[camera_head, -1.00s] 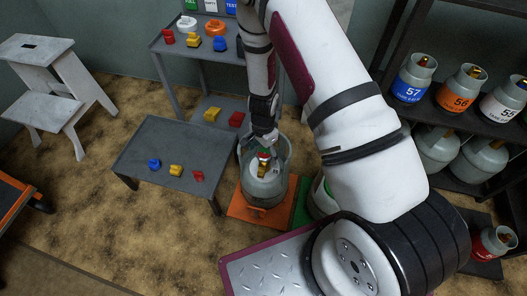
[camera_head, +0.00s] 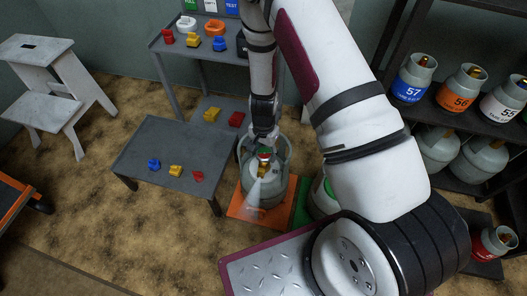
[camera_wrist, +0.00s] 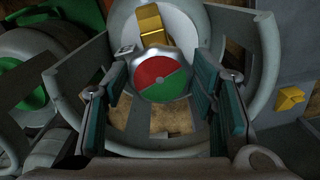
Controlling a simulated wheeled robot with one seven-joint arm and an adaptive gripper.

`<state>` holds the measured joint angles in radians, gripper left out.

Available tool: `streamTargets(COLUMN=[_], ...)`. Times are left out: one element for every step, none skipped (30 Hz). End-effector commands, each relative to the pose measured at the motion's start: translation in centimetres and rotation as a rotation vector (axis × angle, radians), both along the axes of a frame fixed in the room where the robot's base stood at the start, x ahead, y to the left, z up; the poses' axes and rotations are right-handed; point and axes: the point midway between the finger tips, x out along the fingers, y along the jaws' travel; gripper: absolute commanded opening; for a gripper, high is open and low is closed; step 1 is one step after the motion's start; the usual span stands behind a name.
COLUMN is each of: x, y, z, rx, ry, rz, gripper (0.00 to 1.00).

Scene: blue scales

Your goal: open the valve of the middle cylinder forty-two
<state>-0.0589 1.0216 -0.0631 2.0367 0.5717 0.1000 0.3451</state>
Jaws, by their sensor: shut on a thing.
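A grey gas cylinder (camera_head: 277,186) stands upright on an orange mat (camera_head: 242,207). Its number cannot be read. In the wrist view its collar ring (camera_wrist: 270,60) surrounds the valve knob (camera_wrist: 163,78), a round disc with a red part above and a green part below. A brass fitting (camera_wrist: 150,24) sits beyond the knob. My gripper (camera_head: 264,149) reaches down from above into the collar. In the wrist view my gripper (camera_wrist: 165,88) has its two pads on either side of the knob, shut on it. A pale jet (camera_head: 256,194) streams from the brass outlet toward the lower left.
A green-marked cylinder (camera_head: 322,196) stands close right, partly hidden by my arm. A low grey table (camera_head: 150,138) at left holds small coloured pieces. A shelf with numbered cylinders (camera_head: 410,82) stands at right. A red-marked cylinder (camera_head: 492,243) is at lower right.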

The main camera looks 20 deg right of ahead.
Motion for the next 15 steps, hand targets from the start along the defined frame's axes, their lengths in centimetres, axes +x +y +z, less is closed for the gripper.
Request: streamTargets(x=[-0.01, -0.02, -0.03, -0.04, -0.05, -0.06, -0.07, -0.07, -0.08, -0.09, -0.1, -0.11, -0.11, -0.12, -0.13], y=[-0.02, -0.03, -0.05, -0.06, -0.07, -0.07, -0.08, -0.08, -0.09, -0.1, -0.12, -0.12, -0.14, -0.16, -0.18], z=[-0.02, -0.02, -0.01, -0.01, -0.01, -0.01, -0.01, -0.01, -0.01, -0.01, -0.01, -0.01, -0.01, -0.01, -0.01], rx=[0.0, 0.0, 0.0, 0.0, 0.0, 0.0, 0.0, 0.001, 0.001, 0.001, 0.001, 0.001, 0.001, 0.001, 0.001], ry=[0.0, 0.0, 0.0, 0.0, 0.0, -0.001, -0.001, -0.001, -0.001, -0.001, -0.001, -0.001, -0.001, -0.001, -0.001], rz=[0.046, 0.075, 0.113, 0.142, 0.17, 0.206, 0.235, 0.261, 0.296, 0.32, 0.345, 0.376, 0.398, 0.42, 0.447], gripper=[0.24, 0.24, 0.24, 0.24, 0.24, 0.24, 0.24, 0.24, 0.24, 0.24, 0.24, 0.24, 0.24, 0.24, 0.24])
